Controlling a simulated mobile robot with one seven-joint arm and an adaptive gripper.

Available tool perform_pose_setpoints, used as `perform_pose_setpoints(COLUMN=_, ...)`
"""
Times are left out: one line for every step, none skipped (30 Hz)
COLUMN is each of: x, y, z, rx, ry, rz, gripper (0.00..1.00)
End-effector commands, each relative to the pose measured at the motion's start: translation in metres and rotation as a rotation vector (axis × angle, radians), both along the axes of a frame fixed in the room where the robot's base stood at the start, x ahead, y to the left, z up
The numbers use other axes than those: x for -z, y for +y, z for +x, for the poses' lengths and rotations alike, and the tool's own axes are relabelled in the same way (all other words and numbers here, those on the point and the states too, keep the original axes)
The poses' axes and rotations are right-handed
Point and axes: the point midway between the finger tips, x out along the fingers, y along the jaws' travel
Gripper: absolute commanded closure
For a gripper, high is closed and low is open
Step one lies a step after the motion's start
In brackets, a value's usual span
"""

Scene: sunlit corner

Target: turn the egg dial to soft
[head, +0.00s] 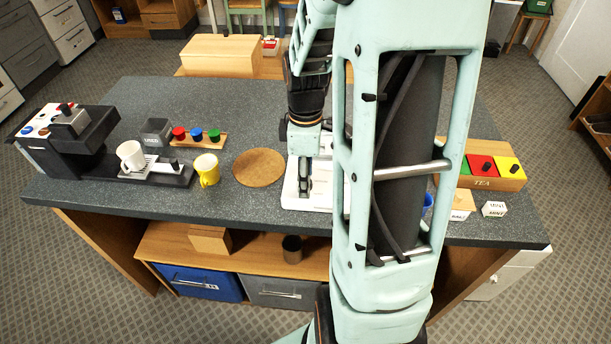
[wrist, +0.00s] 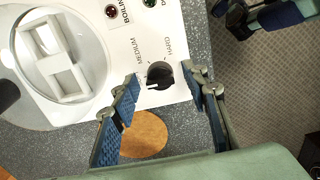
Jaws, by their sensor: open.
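The egg dial (wrist: 160,75) is a black knob on the white egg cooker panel (wrist: 176,38) in the wrist view. A small white mark shows on the knob's lower left side. "MEDIUM" is printed to its upper left and "HARD" to its upper right; no "soft" label is readable. My gripper (wrist: 161,80) is open, its blue-padded fingers on either side of the knob in the picture. I cannot tell whether they touch it. In the head view my gripper (head: 304,178) points down over the white cooker (head: 290,200); my arm hides much of the cooker and the dial.
In the wrist view a clear round lid or bowl (wrist: 88,45) and two indicator lamps sit on the cooker. A round cork mat (head: 259,167), yellow mug (head: 206,170) and coffee machine (head: 75,140) stand left. A tea box (head: 513,183) is right. The counter behind is clear.

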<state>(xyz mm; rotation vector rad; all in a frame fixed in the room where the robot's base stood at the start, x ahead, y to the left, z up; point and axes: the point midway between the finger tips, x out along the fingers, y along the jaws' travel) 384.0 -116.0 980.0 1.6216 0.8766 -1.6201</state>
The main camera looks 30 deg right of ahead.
Motion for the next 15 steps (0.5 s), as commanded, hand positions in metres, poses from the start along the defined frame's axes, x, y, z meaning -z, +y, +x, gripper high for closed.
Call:
perform_pose_setpoints(x=0.0, y=0.0, z=0.0, rx=0.0, ry=0.001, rz=0.001, gripper=0.58)
perform_pose_setpoints(x=0.0, y=0.0, z=0.0, rx=0.0, ry=0.001, rz=0.001, gripper=0.58)
perform_pose_setpoints(x=-0.001, y=0.0, z=0.0, rx=0.001, ry=0.0, rz=0.0, gripper=0.58)
perform_pose_setpoints(x=-0.002, y=0.0, z=0.0, rx=0.001, ry=0.0, rz=0.0, gripper=0.58)
perform_pose_setpoints(x=-0.004, y=0.0, z=0.0, rx=0.001, ry=-0.001, rz=-0.001, gripper=0.58)
perform_pose_setpoints(x=-0.008, y=0.0, z=0.001, rx=0.001, ry=-0.003, rz=-0.002, gripper=0.58)
perform_pose_setpoints(x=-0.012, y=-0.001, z=0.001, rx=0.001, ry=-0.004, rz=-0.001, gripper=0.58)
perform_pose_setpoints(x=-0.017, y=-0.001, z=0.001, rx=0.001, ry=-0.005, rz=-0.002, gripper=0.58)
perform_pose_setpoints(x=-0.024, y=-0.001, z=0.001, rx=0.001, ry=-0.005, rz=-0.002, gripper=0.58)
perform_pose_setpoints(x=-0.03, y=-0.001, z=0.001, rx=0.001, ry=-0.006, rz=-0.002, gripper=0.58)
perform_pose_setpoints(x=-0.036, y=-0.001, z=0.001, rx=0.001, ry=-0.006, rz=-0.002, gripper=0.58)
perform_pose_setpoints(x=-0.045, y=-0.001, z=0.002, rx=0.001, ry=-0.007, rz=-0.002, gripper=0.58)
perform_pose_setpoints(x=-0.052, y=-0.001, z=0.001, rx=0.001, ry=-0.007, rz=-0.002, gripper=0.58)
perform_pose_setpoints(x=-0.059, y=0.0, z=0.001, rx=0.001, ry=-0.006, rz=-0.002, gripper=0.58)
perform_pose_setpoints(x=-0.068, y=-0.001, z=0.001, rx=0.001, ry=-0.007, rz=-0.002, gripper=0.58)
